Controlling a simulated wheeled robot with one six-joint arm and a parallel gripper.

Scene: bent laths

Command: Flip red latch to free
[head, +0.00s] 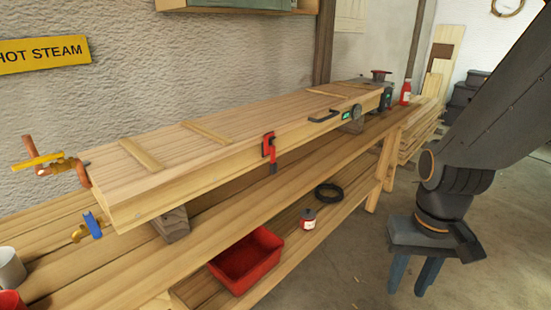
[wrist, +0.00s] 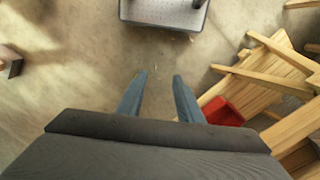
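The red latch (head: 268,146) is on the front face of the long wooden box (head: 180,190), near the middle of its length. Its red body stands upright against the boards, and a darker red part hangs below it. Fine details of the latch are too small to tell. My gripper (head: 410,290) is at the lower right of the head view, pointing down over the floor, well apart from the box and latch. In the wrist view its two blue-grey fingers (wrist: 158,78) are spread with only floor between them. The latch is not seen in the wrist view.
The box rests on a wooden bench (head: 330,165). A red bin (head: 245,262), a small bottle (head: 308,219) and a black coil (head: 328,193) are lower down. Open floor surrounds my gripper.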

